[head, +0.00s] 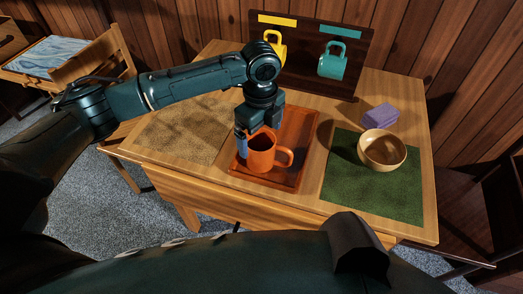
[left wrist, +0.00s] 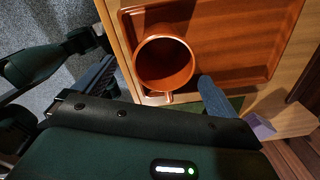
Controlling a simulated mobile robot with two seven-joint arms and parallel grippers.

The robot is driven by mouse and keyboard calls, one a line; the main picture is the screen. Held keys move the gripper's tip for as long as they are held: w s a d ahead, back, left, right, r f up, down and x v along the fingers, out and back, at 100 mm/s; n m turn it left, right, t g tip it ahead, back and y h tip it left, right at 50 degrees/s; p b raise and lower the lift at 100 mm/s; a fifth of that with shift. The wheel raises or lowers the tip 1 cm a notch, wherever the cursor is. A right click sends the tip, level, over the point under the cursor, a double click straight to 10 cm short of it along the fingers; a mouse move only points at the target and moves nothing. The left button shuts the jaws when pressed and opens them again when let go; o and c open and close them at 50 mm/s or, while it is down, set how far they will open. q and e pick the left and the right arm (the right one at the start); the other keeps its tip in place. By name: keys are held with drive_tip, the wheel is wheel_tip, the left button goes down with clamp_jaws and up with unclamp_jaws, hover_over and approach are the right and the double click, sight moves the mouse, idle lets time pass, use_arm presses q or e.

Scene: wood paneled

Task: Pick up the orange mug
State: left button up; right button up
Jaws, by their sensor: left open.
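The orange mug (head: 262,158) stands upright on the reddish-brown tray (head: 300,135), near its front edge, with its handle to the right in the head view. In the left wrist view I look down into the empty mug (left wrist: 165,62), and its handle points toward my gripper. My left gripper (head: 259,132) is open and points down at the mug's back rim. One blue-padded finger is at the mug's left; the other is partly hidden behind it. My right gripper is not in view.
A wooden bowl (head: 382,150) sits on a green mat (head: 372,195), with a purple block (head: 380,116) behind it. A tan mat (head: 180,130) lies clear at left.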

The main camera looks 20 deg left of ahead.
sight(261, 140)
use_arm(q)
drive_tip(key=f, duration=0.5)
drive_tip(key=shift+w, duration=0.25)
drive_tip(key=shift+c, duration=0.3)
drive_tip(key=c, duration=1.2)
